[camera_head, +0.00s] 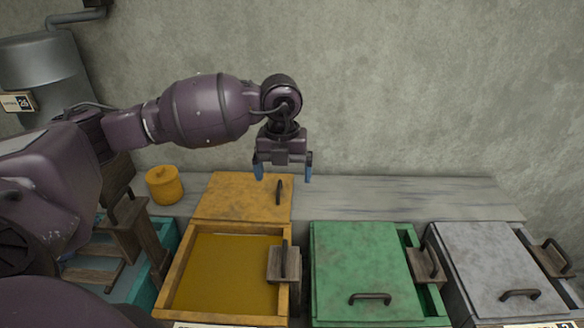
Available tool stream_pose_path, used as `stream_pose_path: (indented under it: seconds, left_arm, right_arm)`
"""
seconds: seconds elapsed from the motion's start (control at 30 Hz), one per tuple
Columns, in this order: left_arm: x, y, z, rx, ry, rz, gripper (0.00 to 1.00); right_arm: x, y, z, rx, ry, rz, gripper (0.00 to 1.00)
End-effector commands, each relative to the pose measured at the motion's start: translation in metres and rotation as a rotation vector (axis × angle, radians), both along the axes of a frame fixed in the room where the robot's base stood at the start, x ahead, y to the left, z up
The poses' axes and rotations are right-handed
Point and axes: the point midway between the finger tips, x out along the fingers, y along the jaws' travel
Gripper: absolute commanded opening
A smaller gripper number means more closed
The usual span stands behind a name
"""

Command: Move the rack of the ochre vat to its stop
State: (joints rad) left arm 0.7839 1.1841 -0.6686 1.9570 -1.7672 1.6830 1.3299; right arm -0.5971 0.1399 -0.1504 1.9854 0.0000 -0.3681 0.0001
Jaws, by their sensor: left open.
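The ochre vat (172,275) stands left of centre, uncovered, with ochre liquid (228,270) inside. Its ochre lid (240,197) lies behind the opening, with a dark handle near its right side. The rack (277,264) shows as a brown wooden block with a dark upright handle at the vat's right edge. Any part of it below the liquid is hidden. My left gripper (283,173) is open and empty, with blue fingertips. In the picture it is over the back edge of the lid, above and behind the rack, apart from it. My right gripper is not in view.
A green-lidded vat (358,265) and a grey-lidded vat (488,265) stand to the right, each with a wooden block and handle. A teal vat (168,240) with a wooden frame (130,225) stands left. A yellow pot (164,186) sits on the grey ledge (400,197).

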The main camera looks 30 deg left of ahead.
Motion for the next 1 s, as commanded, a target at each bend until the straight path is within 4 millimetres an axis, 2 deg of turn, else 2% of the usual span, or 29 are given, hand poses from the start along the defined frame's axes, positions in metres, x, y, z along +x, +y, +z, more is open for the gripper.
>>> stream_pose_path:
  seconds: [0.27,0.63,1.0]
  left_arm:
    - [-0.002,0.001,-0.009,0.009,0.016,0.057,0.96]
    - [-0.002,0.001,-0.051,0.008,0.019,0.055,0.96]
    - [-0.003,0.001,-0.092,0.007,0.019,0.054,0.96]
  right_arm:
    - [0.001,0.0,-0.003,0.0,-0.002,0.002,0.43]
    - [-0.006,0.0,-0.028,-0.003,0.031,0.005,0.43]
    - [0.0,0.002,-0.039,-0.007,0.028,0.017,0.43]
